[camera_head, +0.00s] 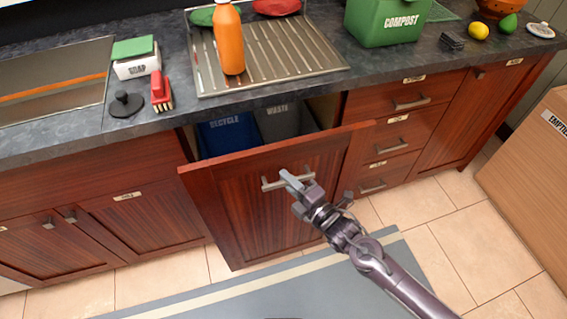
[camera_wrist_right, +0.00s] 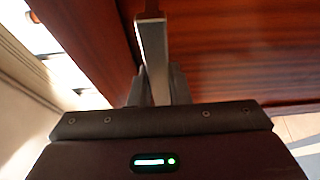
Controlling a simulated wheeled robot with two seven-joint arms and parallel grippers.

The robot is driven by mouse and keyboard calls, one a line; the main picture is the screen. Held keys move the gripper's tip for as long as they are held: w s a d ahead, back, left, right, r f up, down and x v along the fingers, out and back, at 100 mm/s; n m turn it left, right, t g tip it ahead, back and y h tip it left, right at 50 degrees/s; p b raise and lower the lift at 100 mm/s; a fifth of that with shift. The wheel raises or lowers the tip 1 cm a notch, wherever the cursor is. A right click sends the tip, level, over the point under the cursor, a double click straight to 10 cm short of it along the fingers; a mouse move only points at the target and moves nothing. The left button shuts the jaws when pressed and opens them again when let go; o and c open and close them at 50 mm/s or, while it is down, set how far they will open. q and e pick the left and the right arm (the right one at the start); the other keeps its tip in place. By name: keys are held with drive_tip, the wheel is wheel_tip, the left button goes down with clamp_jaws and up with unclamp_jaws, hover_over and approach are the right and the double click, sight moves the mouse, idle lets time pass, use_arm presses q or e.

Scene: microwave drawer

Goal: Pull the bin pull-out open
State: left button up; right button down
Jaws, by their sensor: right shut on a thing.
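The bin pull-out (camera_head: 265,190) is a dark red wooden front under the counter, and it stands partly out from the cabinet. Behind its top edge show a blue recycle bin (camera_head: 222,134) and a grey waste bin (camera_head: 284,119). Its metal bar handle (camera_head: 270,185) is near the top middle of the front. My right gripper (camera_head: 294,181) is shut on the handle. In the right wrist view the handle (camera_wrist_right: 154,50) runs between the fingers, with the wood front behind. My left gripper is not in view.
The counter above holds an orange bottle (camera_head: 229,40), a drying rack (camera_head: 290,50), a red brush (camera_head: 161,90) and a green compost box (camera_head: 388,22). Drawers (camera_head: 400,130) stand to the right. A grey mat (camera_head: 290,295) lies on the tiled floor in front.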

use_arm(q)
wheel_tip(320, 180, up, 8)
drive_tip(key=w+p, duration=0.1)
drive_tip(key=p, duration=0.6)
use_arm(e)
drive_tip(key=s+d, duration=0.3)
drive_tip(key=s, duration=0.8)
drive_tip(key=s+d, duration=0.4)
drive_tip(key=s, duration=0.8)
drive_tip(key=shift+d, duration=0.25)
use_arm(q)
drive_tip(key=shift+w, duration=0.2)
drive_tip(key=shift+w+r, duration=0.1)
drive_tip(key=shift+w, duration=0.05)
use_arm(e)
drive_tip(key=c, duration=1.4)
unclamp_jaws()
drive_tip(key=shift+o, duration=0.2)
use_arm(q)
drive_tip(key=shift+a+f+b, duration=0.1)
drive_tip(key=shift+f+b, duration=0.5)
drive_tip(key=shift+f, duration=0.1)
use_arm(e)
drive_tip(key=v, duration=0.7)
drive_tip(key=shift+s+d, duration=0.25)
